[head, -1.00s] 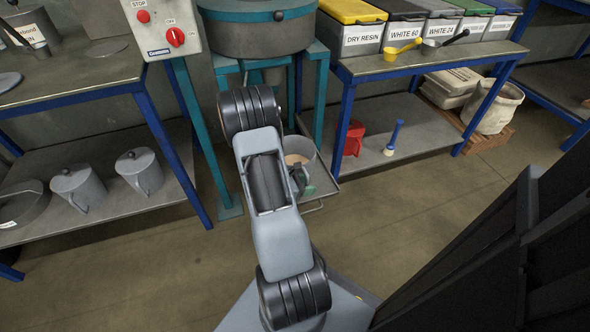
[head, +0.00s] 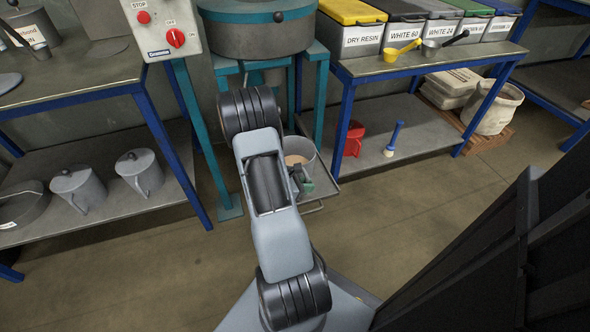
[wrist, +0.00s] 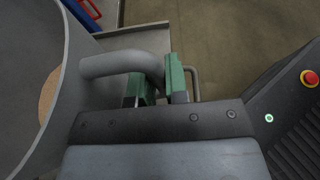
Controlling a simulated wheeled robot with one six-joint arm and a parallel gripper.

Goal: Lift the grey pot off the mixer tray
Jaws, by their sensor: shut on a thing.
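The grey pot (head: 300,151) is at the mixer tray (head: 327,194), with pale brown contents inside. My arm hides part of it in the head view. In the wrist view the pot's wall (wrist: 75,48) fills the left side, and its curved handle (wrist: 115,65) reaches to the right between the green finger pads. My gripper (wrist: 160,84) is shut on the handle; it also shows in the head view (head: 304,186) beside the pot. The tray's flat surface (wrist: 148,36) lies below. I cannot tell whether the pot's base touches the tray.
The teal mixer frame (head: 320,95) and mixer drum (head: 262,35) stand behind and above. A blue-legged bench is on each side. Two lidded grey jugs (head: 78,188) stand on the left lower shelf. The floor in front is clear.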

